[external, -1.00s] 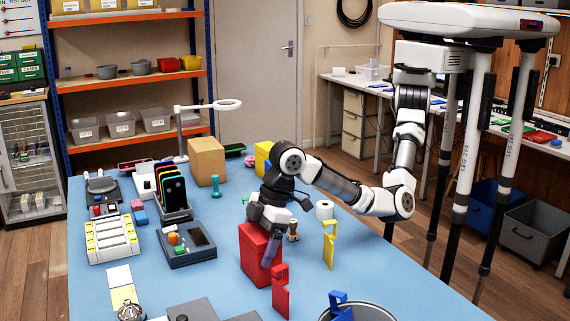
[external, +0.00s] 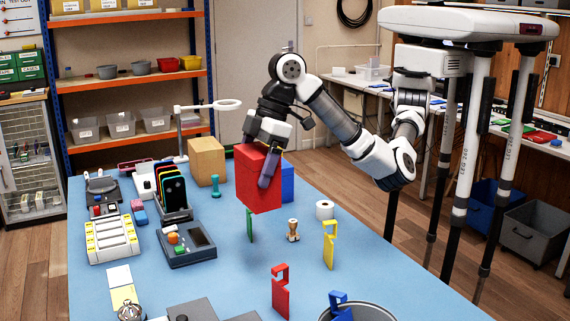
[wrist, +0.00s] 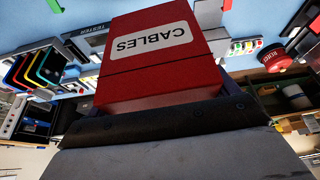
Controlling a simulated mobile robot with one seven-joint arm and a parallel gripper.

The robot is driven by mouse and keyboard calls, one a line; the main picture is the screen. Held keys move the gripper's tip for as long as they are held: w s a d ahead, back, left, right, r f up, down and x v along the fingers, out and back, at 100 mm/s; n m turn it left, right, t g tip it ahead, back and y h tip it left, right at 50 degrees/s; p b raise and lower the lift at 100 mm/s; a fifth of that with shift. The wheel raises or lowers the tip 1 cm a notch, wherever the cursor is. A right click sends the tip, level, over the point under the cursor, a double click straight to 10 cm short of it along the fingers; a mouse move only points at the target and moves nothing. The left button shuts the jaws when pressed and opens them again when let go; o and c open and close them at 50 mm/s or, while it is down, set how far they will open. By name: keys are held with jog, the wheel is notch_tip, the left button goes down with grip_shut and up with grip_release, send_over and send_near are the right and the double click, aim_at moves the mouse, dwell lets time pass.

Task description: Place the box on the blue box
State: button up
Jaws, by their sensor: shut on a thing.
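My gripper (external: 268,150) is shut on a red box (external: 258,185) and holds it up above the blue table. In the wrist view the red box (wrist: 155,50) has a white label reading "CABLES" and sits between the jaws. A blue box (external: 288,182) stands on the table behind the red box, to its right in the external view. The red box and gripper hide most of the blue box. I cannot tell whether the two boxes touch.
A cardboard box (external: 207,160) stands to the left at the back. A green tag (external: 250,226), a wooden stamp (external: 293,230), a paper roll (external: 324,209), a yellow tag (external: 329,245) and a red tag (external: 281,290) stand nearby. A phone rack (external: 174,200) is at left.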

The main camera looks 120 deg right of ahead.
jog(key=shift+r, duration=0.45)
jog(key=s+d+r+m+h+b, duration=0.1)
jog(key=s+d+r+m+b, duration=0.3)
jog(key=d, duration=0.6)
jog(key=s+d+r+m+h+b, duration=0.15)
jog(key=d+r+b, duration=0.3)
jog(key=d, duration=0.55)
jog(key=s+d+r+m+g+b, duration=0.1)
jog(key=s+d+r+m+b, duration=0.15)
jog(key=s+d, duration=0.5)
jog(key=s+d+r+m+b, duration=0.1)
jog(key=s+d+b, duration=0.2)
jog(key=s+d, duration=0.4)
jog(key=shift+m+h, duration=0.3)
jog(key=shift+h, duration=0.15)
jog(key=shift+s+f+b, duration=0.25)
jog(key=shift+s+f, duration=0.1)
jog(key=shift+f, duration=2.95)
jog(key=shift+s+f+b, duration=0.2)
jog(key=shift+s+f, duration=0.2)
jog(key=shift+f, duration=2.95)
jog(key=shift+s+f+b, duration=0.25)
jog(key=shift+s+f, duration=0.1)
jog(key=shift+f, duration=2.95)
jog(key=shift+f, duration=0.15)
jog(key=o, duration=0.9)
